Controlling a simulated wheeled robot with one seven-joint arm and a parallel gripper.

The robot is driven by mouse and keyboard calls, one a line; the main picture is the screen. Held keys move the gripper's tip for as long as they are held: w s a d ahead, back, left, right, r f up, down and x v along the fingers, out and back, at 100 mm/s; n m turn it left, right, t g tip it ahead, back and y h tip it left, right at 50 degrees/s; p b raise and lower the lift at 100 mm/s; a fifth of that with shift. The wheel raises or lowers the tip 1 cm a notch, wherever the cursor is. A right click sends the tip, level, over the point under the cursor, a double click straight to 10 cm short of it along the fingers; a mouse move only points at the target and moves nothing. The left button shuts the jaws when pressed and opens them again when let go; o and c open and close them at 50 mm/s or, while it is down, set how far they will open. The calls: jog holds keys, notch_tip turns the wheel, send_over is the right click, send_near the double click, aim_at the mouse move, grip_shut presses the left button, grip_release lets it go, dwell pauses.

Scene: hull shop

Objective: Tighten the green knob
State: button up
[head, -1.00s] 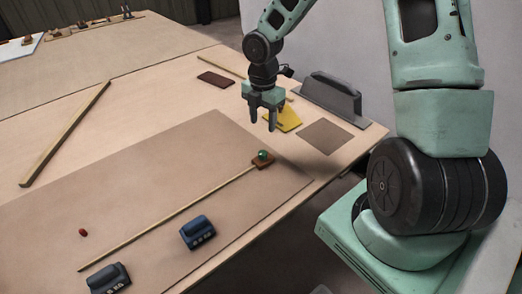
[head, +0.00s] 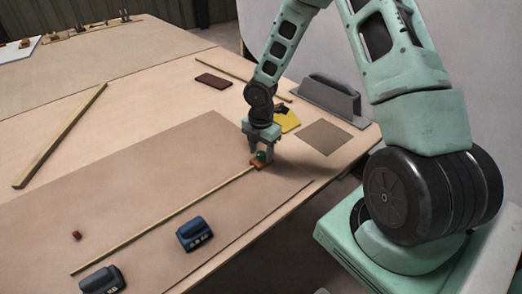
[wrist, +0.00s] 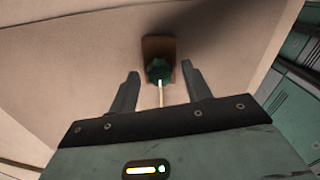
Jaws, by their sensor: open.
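The green knob (head: 261,155) sits on a small brown block (head: 257,165) at the far right end of a long thin wooden strip (head: 170,218). In the wrist view the dark green knob (wrist: 159,70) lies on the brown block (wrist: 157,46), in the gap between my fingers and just beyond their tips. My gripper (head: 261,158) points down over the knob, with a finger to either side. It also shows in the wrist view (wrist: 160,76), open and holding nothing. I cannot tell whether a finger touches the knob.
A grey float-like tool (head: 328,97), a yellow piece (head: 287,121) and a brown square (head: 324,138) lie behind my gripper. The brown mat (head: 130,190) is mostly clear.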

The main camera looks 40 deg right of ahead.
jog(key=c, duration=1)
jog(key=shift+m, duration=0.3)
jog(key=m, duration=0.4)
jog(key=shift+p, duration=0.35)
jog(key=m, duration=1.8)
jog(key=shift+m+p, duration=0.3)
jog(key=shift+p, duration=0.05)
